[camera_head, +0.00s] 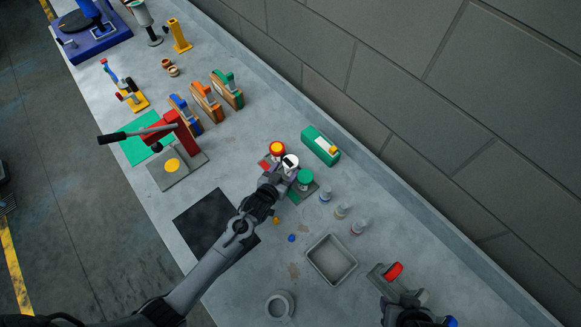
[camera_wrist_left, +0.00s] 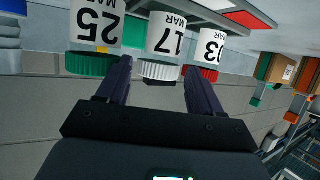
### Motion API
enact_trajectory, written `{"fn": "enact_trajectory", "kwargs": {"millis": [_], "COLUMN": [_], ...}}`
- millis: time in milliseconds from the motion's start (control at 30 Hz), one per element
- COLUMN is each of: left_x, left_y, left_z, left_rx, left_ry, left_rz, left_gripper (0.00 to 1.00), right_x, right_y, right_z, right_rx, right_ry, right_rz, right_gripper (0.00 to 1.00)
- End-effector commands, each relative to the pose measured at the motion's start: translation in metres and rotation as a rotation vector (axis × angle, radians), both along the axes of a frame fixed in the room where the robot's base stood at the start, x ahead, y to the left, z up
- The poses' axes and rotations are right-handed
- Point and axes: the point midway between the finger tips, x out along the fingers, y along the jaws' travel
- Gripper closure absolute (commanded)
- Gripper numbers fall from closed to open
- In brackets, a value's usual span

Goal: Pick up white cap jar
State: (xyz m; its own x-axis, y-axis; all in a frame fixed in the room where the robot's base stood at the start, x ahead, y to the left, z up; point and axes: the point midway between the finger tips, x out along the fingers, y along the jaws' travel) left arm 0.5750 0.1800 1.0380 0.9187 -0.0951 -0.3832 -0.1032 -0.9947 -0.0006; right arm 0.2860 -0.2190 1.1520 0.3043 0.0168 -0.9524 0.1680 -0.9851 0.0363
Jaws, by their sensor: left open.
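The white cap jar (camera_head: 290,161) stands between a red-capped jar (camera_head: 277,149) and a green-capped jar (camera_head: 305,177) in the head view. In the left wrist view, the white cap jar (camera_wrist_left: 163,45) appears upside down with a "17 MAR" label. The green-capped jar (camera_wrist_left: 95,35), labelled 25, is on its left and the red-capped jar (camera_wrist_left: 207,52), labelled 03, on its right. My left gripper (camera_head: 273,180) is open and empty at the jars. In the wrist view its fingers frame the white cap; contact cannot be told. My right gripper (camera_head: 408,298) is at the lower right, its jaws unclear.
A green box (camera_head: 321,146) lies behind the jars. Several small bottles (camera_head: 342,210) stand to their right, near an empty grey bin (camera_head: 316,265). A grey block with a red part (camera_head: 394,271) is by my right arm. A black mat (camera_head: 190,216) lies left of my left arm.

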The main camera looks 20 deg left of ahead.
Motion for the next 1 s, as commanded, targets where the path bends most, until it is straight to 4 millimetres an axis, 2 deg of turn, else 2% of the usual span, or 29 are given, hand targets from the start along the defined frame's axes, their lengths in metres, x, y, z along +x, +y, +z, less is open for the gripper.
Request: {"fn": "enact_trajectory", "kwargs": {"millis": [300, 700, 933, 1000], "left_x": [0.035, 0.042, 0.042, 0.042], "left_y": [-0.004, -0.005, -0.005, -0.005], "left_z": [-0.014, -0.017, -0.017, -0.016], "left_rx": [-0.001, -0.001, 0.0, 0.0], "left_ry": [0.0, -0.001, 0.0, -0.001], "left_rz": [-0.001, -0.001, 0.0, 0.0], "left_gripper": [0.34, 0.34, 0.68, 0.68], "right_x": [0.001, 0.001, 0.001, 0.001], "right_y": [-0.001, 0.001, 0.002, 0.002], "right_z": [0.0, 0.0, 0.0, 0.0], "right_rx": [-0.004, 0.005, 0.008, 0.008], "right_ry": [-0.002, -0.002, -0.002, -0.002], "right_rz": [0.001, -0.005, -0.006, -0.006], "right_gripper": [0.57, 0.57, 0.57, 0.57]}}
